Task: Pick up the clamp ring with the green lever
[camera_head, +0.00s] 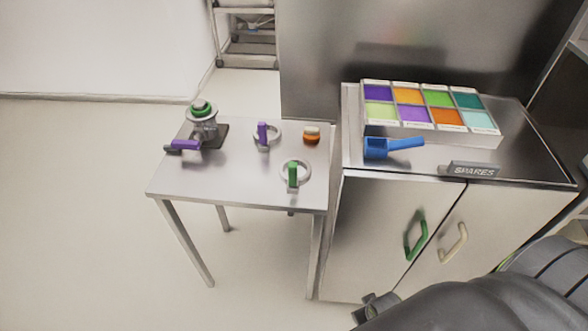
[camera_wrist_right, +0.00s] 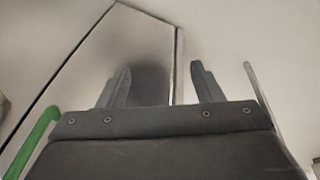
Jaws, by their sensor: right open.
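The clamp ring with the green lever (camera_head: 294,174) lies near the front right of the small steel table (camera_head: 240,190) in the head view. Its pale ring lies flat and the green lever stands up at its front left. A similar ring with a purple lever (camera_head: 264,134) lies behind it. My right gripper (camera_wrist_right: 157,85) is open and empty in the right wrist view, in front of the cabinet doors. In the head view its tip (camera_head: 376,306) shows low at the bottom, below the table top and well apart from the ring. My left gripper is not in view.
A clear jar with a green top (camera_head: 202,117) and a purple-handled part (camera_head: 184,145) stand at the table's left. The cabinet holds a color tray (camera_head: 390,130), a blue scoop (camera_head: 392,146) and a SPARES sign (camera_head: 473,169). The table's front left is clear.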

